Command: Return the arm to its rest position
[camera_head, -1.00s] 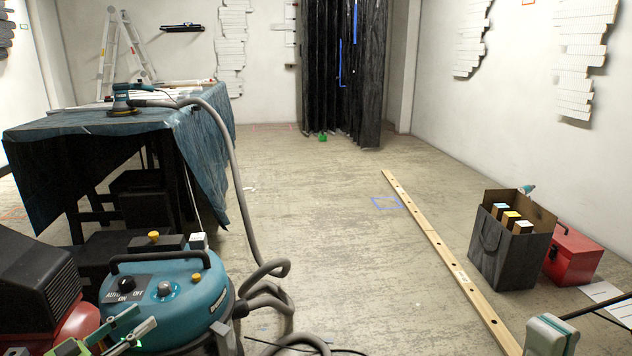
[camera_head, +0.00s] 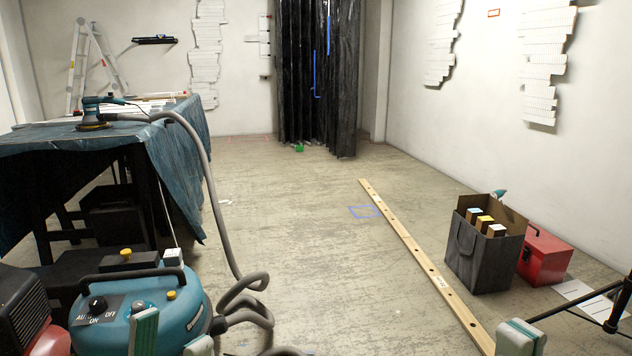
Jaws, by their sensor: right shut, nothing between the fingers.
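My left gripper (camera_head: 172,338) shows at the bottom left edge of the head view. Its two pale green fingertips stand apart in front of the blue vacuum, with a gap and no object visible between them. My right gripper (camera_head: 520,339) shows at the bottom edge, right of the middle. Its pale fingertips are together, with nothing held, and it appears in front of the near end of the wooden beam. The rest of both arms is out of view.
A blue vacuum (camera_head: 120,306) with a grey hose stands at the lower left, near a cloth-covered table (camera_head: 60,150). A long wooden beam (camera_head: 410,246) lies on the floor. A dark bag (camera_head: 470,257) and a red toolbox (camera_head: 545,258) stand right.

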